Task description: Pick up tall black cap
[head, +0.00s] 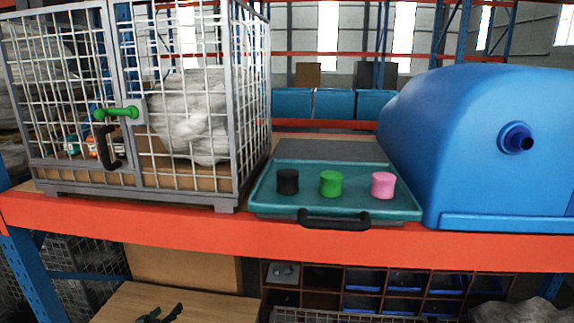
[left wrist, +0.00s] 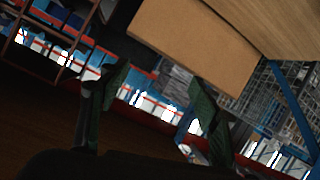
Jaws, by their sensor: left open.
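The black cap (head: 288,181) stands upright at the left of a row of caps on a teal tray (head: 400,208). A green cap (head: 331,183) stands in the middle and a pink cap (head: 383,185) at the right. My left gripper (head: 160,314) shows at the bottom edge of the head view, well below and left of the tray. In the left wrist view its two fingers (left wrist: 158,92) are apart with nothing between them. The caps do not show in the left wrist view. My right gripper is not in view.
The tray, with a black handle (head: 333,218), sits on an orange-edged shelf (head: 180,218). A wire cage (head: 190,184) stands left of it, a large blue tank (head: 470,150) right of it. Below are a wooden board (head: 190,300) and compartment bins (head: 405,280).

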